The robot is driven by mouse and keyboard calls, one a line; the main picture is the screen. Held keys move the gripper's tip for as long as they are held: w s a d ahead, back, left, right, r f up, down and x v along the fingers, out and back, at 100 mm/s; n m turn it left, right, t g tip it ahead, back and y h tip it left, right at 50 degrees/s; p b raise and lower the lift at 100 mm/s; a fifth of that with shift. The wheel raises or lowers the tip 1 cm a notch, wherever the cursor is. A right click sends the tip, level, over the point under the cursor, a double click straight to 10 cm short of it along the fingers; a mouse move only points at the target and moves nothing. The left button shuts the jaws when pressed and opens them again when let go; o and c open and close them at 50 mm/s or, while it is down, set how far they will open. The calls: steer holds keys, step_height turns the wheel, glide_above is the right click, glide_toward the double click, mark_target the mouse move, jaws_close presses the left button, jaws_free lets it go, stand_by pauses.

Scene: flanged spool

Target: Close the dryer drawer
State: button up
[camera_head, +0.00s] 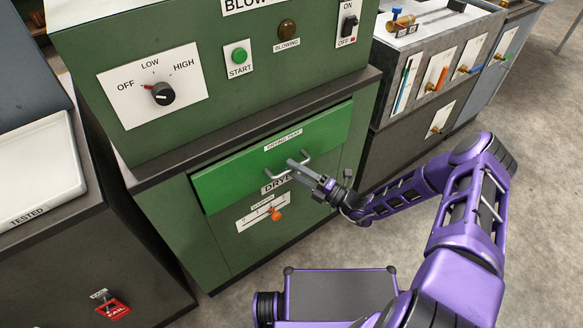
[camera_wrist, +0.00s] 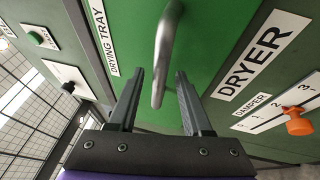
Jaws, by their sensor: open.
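The dryer drawer (camera_head: 240,172) is the bright green front labelled "DRYING TRAY" on the green dryer cabinet. Its front stands out from the cabinet, with a dark gap along its left and top edges. A grey metal bar handle (camera_head: 306,160) is on the front, and it shows close up in the wrist view (camera_wrist: 165,50). My gripper (camera_head: 297,167) is open at the handle. In the wrist view my two fingers (camera_wrist: 158,78) are on either side of the handle's lower end, with space between them and the bar. I cannot tell whether either finger touches it.
Below the drawer is a damper slider with an orange knob (camera_head: 276,214). Above are a rotary knob (camera_head: 162,94) and a green start button (camera_head: 239,56). A white tray (camera_head: 40,170) sits at left. Grey floor (camera_head: 225,300) is open in front.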

steer(key=v, duration=1.6)
steer(key=shift+d, duration=0.1)
